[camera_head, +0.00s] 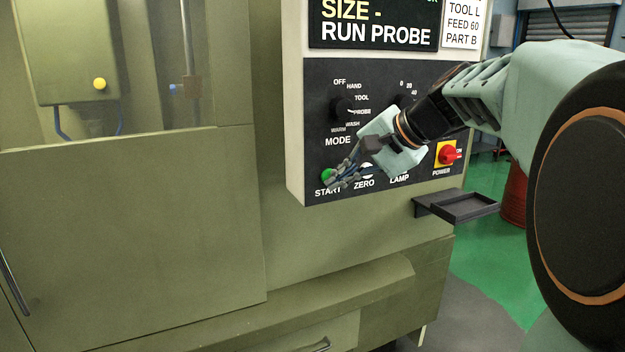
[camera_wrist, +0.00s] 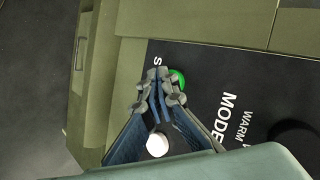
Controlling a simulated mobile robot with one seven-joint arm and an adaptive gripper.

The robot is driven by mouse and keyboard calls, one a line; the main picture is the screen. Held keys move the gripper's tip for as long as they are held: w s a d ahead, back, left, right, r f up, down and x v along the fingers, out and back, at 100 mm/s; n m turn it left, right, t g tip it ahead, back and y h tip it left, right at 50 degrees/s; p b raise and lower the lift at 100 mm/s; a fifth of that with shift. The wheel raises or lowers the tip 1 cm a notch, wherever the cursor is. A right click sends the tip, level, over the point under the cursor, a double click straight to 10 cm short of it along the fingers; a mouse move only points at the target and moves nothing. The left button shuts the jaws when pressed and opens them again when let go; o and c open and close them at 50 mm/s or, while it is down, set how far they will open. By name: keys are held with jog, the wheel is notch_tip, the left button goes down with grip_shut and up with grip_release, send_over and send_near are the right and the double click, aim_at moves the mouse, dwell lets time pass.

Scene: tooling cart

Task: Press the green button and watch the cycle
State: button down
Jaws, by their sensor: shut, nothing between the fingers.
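The green button (camera_head: 327,175) sits on the black control panel (camera_head: 318,100), above the START label. It also shows in the wrist view (camera_wrist: 178,78), partly hidden behind my fingertips. My gripper (camera_head: 338,180) is shut and empty, its fingertips just in front of or beside the green button in the picture. I cannot tell whether they touch it. The screen (camera_head: 375,30) above the panel reads "SIZE -" and "RUN PROBE"; its top is cut off.
The mode knob (camera_head: 341,107) is above the button. A red power switch (camera_head: 447,154) on a yellow plate is at right. A white button (camera_wrist: 157,145) shows between my fingers in the wrist view. A small black tray (camera_head: 465,207) juts out below the panel.

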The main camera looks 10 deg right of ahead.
jog(key=shift+s+d+f, duration=0.1)
jog(key=shift+s+d, duration=0.1)
jog(key=shift+s, duration=0.4)
jog(key=s, duration=0.1)
jog(key=s+d+b, duration=0.1)
jog(key=s, duration=0.1)
jog(key=s+b, duration=0.1)
jog(key=s, duration=0.1)
jog(key=shift+d, duration=0.25)
dwell(6.7)
